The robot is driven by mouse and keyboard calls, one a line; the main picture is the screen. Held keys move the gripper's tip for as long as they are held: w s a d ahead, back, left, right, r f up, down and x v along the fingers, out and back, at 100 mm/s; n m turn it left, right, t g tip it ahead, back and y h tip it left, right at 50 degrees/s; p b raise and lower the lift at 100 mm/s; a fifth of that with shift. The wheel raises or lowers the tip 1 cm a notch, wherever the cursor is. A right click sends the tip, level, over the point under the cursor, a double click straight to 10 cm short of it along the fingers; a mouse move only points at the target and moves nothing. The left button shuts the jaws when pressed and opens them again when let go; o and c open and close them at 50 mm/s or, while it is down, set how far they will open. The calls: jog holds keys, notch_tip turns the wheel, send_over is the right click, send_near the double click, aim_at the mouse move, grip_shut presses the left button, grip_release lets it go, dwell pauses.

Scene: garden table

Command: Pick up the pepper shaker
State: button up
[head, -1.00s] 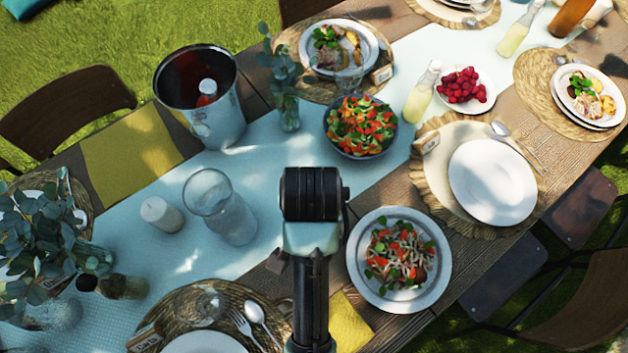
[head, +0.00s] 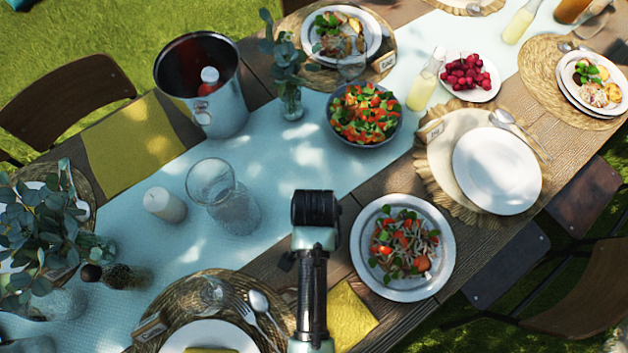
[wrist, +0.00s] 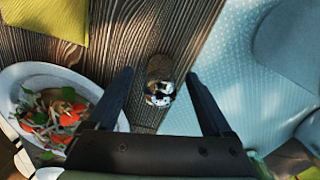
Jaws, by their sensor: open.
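The pepper shaker (wrist: 161,82), a small shaker with dark brownish contents and a shiny metal top, stands on the bare wood in the wrist view. It lies between the two fingers of my open gripper (wrist: 157,75) as seen from above. I cannot tell how far below the fingertips it is, and no contact shows. In the head view my arm's end (head: 315,208) is over the table between the runner and the salad plate, and it hides the shaker and the fingers.
A glass jug (head: 212,182) and a white candle (head: 165,205) stand on the pale blue runner (head: 270,170). A yellow napkin (head: 350,318) lies near my arm. A salad bowl (head: 396,137) is beyond.

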jog(key=shift+f, duration=0.6)
grip_shut()
